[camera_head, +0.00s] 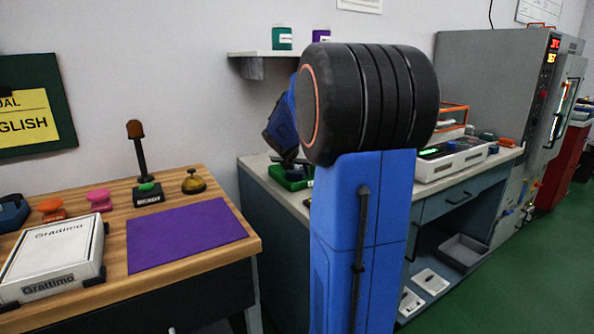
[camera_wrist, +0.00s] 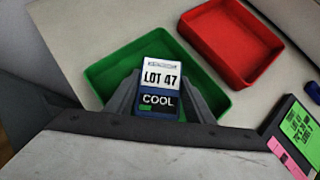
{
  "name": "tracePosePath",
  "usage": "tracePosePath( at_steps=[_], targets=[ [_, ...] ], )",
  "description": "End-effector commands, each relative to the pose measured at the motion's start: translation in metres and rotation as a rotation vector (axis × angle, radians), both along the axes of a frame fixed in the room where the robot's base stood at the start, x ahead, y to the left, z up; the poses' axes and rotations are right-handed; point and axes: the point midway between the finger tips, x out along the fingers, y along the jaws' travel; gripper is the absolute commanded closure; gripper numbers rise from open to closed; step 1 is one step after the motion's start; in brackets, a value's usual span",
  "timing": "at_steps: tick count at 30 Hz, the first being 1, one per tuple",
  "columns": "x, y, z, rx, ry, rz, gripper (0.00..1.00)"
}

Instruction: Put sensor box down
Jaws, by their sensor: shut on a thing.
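The sensor box (camera_wrist: 158,75), a small dark blue block with a white "LOT 47" label and a "COOL" display with a green mark, is between my gripper's fingers in the wrist view. My gripper (camera_wrist: 158,100) is shut on it. A green tray (camera_wrist: 105,75) lies below and around the box in this view; I cannot tell whether the box touches its floor. In the head view the green tray (camera_head: 290,179) shows partly on the grey bench, and my arm hides the box.
A red tray (camera_wrist: 235,85) stands beside the green one. A device with a green screen (camera_wrist: 297,125) is at the right of the wrist view. In the head view, a wooden desk (camera_head: 115,285) with a purple mat (camera_head: 187,233) stands left of the grey bench (camera_head: 258,168).

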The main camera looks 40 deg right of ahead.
Motion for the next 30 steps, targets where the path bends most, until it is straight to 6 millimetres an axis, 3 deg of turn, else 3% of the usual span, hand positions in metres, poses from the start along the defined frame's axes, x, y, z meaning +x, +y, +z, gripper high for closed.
tracePosePath(
  at_steps=[3, 4, 6, 19, 30],
  targets=[
    [0.0, 0.0, -0.003, 0.0, 0.001, 0.001, 0.83],
    [0.0, 0.0, -0.002, 0.0, 0.0, 0.0, 0.45],
    [0.0, 0.0, -0.002, 0.0, 0.0, 0.0, 0.33],
    [-0.003, 0.004, 0.006, 0.0, -0.001, -0.001, 0.33],
    [-0.027, 0.045, 0.054, -0.002, -0.002, 0.001, 0.33]
  ],
)
